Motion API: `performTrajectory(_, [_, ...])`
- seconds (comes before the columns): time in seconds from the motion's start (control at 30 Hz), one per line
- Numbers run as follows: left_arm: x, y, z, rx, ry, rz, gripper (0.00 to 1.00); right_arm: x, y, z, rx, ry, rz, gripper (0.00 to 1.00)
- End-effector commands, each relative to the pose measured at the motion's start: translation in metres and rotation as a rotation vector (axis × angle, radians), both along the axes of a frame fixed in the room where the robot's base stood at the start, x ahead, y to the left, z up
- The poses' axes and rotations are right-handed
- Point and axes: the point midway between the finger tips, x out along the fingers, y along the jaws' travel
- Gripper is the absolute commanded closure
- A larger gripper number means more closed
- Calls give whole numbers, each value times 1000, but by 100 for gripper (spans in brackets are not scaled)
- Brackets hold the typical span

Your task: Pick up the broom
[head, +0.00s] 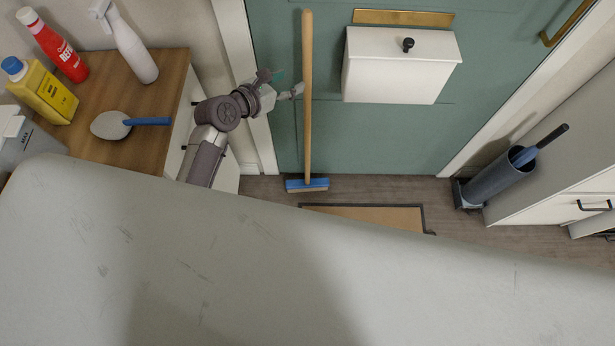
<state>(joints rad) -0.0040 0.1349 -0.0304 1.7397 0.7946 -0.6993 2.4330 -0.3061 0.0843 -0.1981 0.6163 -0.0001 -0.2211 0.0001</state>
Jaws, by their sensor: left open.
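The broom (307,110) has a long light wooden handle and a blue head at the floor. It stands nearly upright in front of the green door. My left gripper (284,84) is open just left of the handle, around its upper middle. One fingertip points towards the handle, and I cannot tell whether it touches. Nothing shows between the fingers. My right gripper is not in view.
A large pale surface (250,270) fills the foreground. A wooden-topped cabinet (150,98) with bottles and a brush stands left. A white box (400,65) is on the green door (365,138). A grey umbrella stand (492,182) stands right. A doormat (375,214) lies by the broom.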

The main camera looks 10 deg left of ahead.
Motion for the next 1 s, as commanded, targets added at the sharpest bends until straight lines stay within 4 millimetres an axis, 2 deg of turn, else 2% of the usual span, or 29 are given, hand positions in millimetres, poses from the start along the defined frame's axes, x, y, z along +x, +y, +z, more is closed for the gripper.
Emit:
performTrajectory(0.1, [17, -9, -8, 1, 0, 0, 46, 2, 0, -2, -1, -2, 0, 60])
performTrajectory(0.37, [33, -17, -14, 3, 0, -1, 46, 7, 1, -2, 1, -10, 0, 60])
performTrajectory(0.6, [64, -31, -25, 4, 0, 0, 46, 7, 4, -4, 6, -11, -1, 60])
performTrajectory(0.93, [71, -35, -28, 4, 0, 1, 46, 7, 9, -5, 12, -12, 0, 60])
performTrajectory(0.97, [71, -35, -28, 4, 0, 1, 48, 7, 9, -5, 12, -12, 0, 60])
performTrajectory(1.0, [71, -35, -28, 3, 1, 1, 54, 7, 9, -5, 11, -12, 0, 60])
